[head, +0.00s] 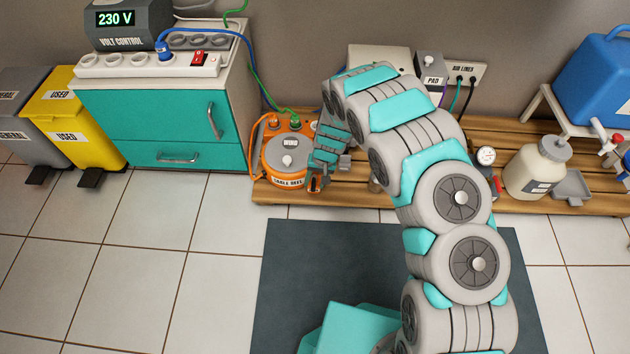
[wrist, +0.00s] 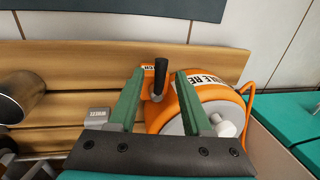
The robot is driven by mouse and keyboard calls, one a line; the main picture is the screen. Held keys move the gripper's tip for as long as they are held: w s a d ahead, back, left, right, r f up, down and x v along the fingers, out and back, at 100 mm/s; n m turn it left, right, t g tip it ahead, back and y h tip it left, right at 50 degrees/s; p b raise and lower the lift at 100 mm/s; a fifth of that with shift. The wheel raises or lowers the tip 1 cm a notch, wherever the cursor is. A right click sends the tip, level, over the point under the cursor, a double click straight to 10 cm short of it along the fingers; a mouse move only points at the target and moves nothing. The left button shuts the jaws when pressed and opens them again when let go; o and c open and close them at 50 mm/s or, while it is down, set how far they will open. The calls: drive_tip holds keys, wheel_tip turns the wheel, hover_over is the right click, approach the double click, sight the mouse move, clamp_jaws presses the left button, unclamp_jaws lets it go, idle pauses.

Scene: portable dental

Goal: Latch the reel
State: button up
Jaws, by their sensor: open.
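The orange cable reel (head: 284,160) stands on the low wooden slatted platform, with a grey hub and a white label. In the wrist view the reel (wrist: 232,95) lies right of my fingers. An upright black lever (wrist: 160,76) on an orange base with a label stands at the reel's side. My gripper (wrist: 160,84) is open, its two green fingers on either side of the lever in the picture. I cannot tell whether either finger touches it. In the head view my gripper (head: 326,160) is just right of the reel and hides part of that side.
A small grey labelled block (wrist: 98,115) lies left of my fingers, and a metal cylinder (wrist: 20,97) farther left. The teal cabinet (head: 150,125) stands left of the reel. Green and blue cables run down to the reel. A gauge (head: 486,156) and a jar (head: 538,168) stand right.

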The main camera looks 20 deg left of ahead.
clamp_jaws()
idle(0.4)
